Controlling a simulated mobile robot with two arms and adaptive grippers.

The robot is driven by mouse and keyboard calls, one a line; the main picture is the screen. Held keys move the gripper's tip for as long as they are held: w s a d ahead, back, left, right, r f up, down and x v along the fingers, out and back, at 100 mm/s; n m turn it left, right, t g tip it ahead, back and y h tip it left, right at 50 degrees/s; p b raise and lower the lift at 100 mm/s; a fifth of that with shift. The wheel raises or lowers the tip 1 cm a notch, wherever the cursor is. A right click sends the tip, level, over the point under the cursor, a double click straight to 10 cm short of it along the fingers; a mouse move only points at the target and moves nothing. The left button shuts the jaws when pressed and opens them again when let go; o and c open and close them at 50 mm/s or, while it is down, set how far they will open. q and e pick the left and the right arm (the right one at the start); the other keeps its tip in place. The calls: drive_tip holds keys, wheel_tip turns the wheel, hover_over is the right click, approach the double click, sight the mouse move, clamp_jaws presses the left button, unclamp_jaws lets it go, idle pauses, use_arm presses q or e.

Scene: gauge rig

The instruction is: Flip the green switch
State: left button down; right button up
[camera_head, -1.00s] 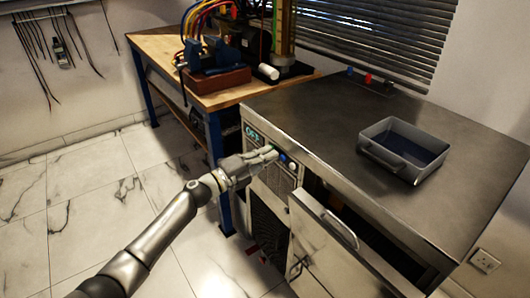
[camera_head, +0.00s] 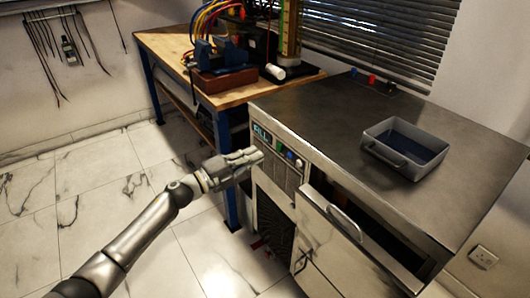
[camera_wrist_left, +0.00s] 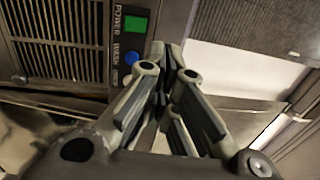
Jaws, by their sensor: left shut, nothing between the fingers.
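The green switch (camera_head: 280,148) is on the control panel at the front of the metal cabinet. It shows green beside the word POWER in the left wrist view (camera_wrist_left: 135,24). A blue button (camera_wrist_left: 131,57) labelled WASH sits below it. My left gripper (camera_head: 258,156) is shut and empty, just left of the panel and apart from the green switch. In the left wrist view its fingers (camera_wrist_left: 165,75) are together, below and right of the switch. The panel display (camera_head: 262,133) is lit and appears to read FILL. My right gripper is out of view.
The metal worktop (camera_head: 330,130) holds a grey tray (camera_head: 418,158). A wooden bench (camera_head: 165,48) with equipment stands behind. The tiled floor (camera_head: 90,205) at left is clear.

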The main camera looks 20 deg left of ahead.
use_arm(q)
drive_tip(key=v, duration=0.2)
drive_tip(key=r+v, duration=0.1)
drive_tip(key=v, duration=0.2)
drive_tip(key=shift+s+a+r, duration=0.1)
drive_tip(key=shift+s+a, duration=0.15)
drive_tip(key=shift+a, duration=0.05)
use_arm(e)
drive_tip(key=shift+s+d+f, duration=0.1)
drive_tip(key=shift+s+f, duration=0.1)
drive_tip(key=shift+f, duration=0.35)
